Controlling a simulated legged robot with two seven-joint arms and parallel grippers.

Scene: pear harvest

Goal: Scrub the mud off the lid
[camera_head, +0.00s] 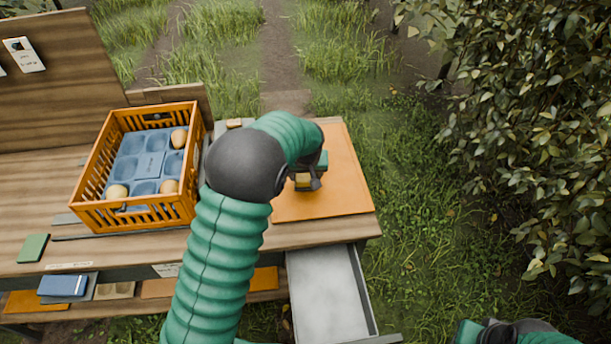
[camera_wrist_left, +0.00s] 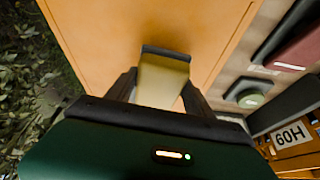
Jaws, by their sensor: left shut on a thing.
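The orange lid (camera_head: 338,205) lies flat on the right end of the wooden bench. It also fills much of the left wrist view (camera_wrist_left: 95,35). My left gripper (camera_head: 309,182) is over the lid and shut on a yellow block with a dark far edge, which looks like a sponge or brush (camera_wrist_left: 163,80). I cannot tell whether the block touches the lid. I make out no mud on the visible part of the lid; my arm hides its left part. My right gripper (camera_head: 500,332) shows only partly at the bottom right, away from the bench.
An orange crate (camera_head: 88,180) with a blue tray and several pears stands on the bench left of my arm. An open grey drawer (camera_head: 325,295) juts out below the lid. A green pad (camera_head: 32,248) lies at the left. Leafy foliage (camera_head: 540,110) is at the right.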

